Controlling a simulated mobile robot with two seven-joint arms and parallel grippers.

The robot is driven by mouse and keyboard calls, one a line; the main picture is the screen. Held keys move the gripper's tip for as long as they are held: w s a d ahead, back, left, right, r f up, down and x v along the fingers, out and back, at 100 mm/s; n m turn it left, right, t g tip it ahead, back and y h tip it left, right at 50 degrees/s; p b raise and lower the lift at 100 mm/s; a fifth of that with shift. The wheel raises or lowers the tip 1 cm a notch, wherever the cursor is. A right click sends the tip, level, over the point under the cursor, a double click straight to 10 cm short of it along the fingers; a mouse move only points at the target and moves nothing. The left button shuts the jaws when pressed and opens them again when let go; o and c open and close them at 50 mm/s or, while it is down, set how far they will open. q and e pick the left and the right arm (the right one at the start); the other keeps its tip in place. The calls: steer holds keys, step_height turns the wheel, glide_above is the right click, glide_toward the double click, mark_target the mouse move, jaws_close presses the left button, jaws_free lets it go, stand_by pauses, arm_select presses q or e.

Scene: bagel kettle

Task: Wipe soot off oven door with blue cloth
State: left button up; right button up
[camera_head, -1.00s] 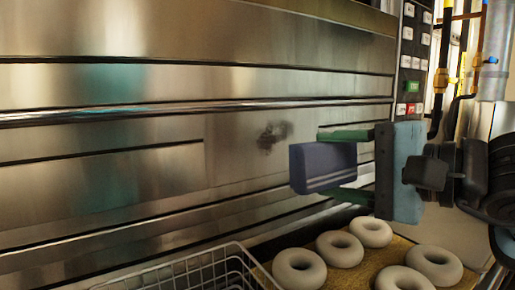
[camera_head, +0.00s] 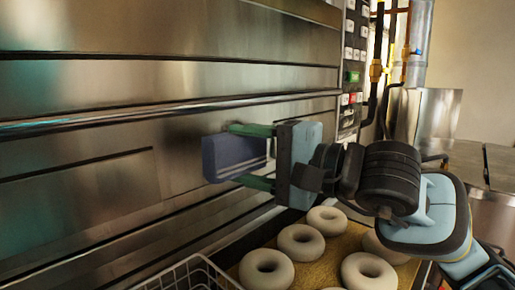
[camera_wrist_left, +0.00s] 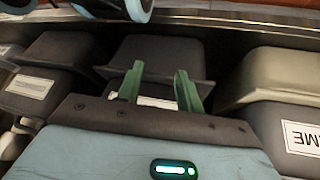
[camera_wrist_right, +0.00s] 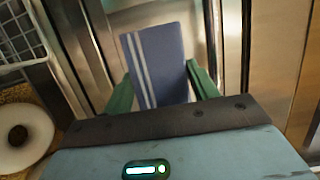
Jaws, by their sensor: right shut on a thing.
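The blue cloth (camera_head: 230,157), a folded block with pale stripes, is in my right gripper (camera_head: 248,157). The right wrist view also shows the cloth (camera_wrist_right: 157,62) between the green fingers. The cloth is at the steel oven door (camera_head: 90,190); I cannot tell whether it touches. No soot shows now; the place where the dark smudge was lies behind the cloth in the head view. My left gripper (camera_wrist_left: 156,88) is outside the head view. Its fingers stand apart with nothing between them, over dark lidded bins (camera_wrist_left: 155,55).
Several bagels (camera_head: 297,240) lie on a tan board (camera_head: 325,265) below my right gripper. A wire basket (camera_head: 185,275) stands at the bottom. A control panel (camera_head: 354,60) and pipes (camera_head: 378,70) are right of the door. A pale bin (camera_wrist_left: 285,75) is near my left gripper.

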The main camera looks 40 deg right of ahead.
steer(key=shift+w+a+r+p, duration=0.1)
steer(key=shift+w+r+p, duration=0.1)
steer(key=shift+w+p, duration=0.2)
arm_select(q)
steer(key=shift+s+r+p, duration=0.15)
steer(key=shift+r+p, duration=0.15)
steer(key=shift+r, duration=0.35)
arm_select(e)
steer(key=shift+w+a+f, duration=0.1)
steer(key=shift+w, duration=0.7)
steer(key=shift+w+a+f, duration=0.1)
steer(key=shift+w, duration=0.65)
arm_select(q)
steer(key=shift+r, duration=0.1)
steer(key=shift+w+r, duration=0.15)
steer(key=shift+w, duration=0.05)
arm_select(e)
steer(key=shift+w+a, duration=0.1)
steer(key=shift+w, duration=0.8)
arm_select(q)
steer(key=shift+s+f+b, duration=0.4)
steer(key=shift+f+b, duration=0.25)
steer(key=shift+f, duration=0.15)
arm_select(e)
steer(key=d, duration=0.3)
steer(key=shift+w+d, duration=0.15)
steer(key=shift+d, duration=0.2)
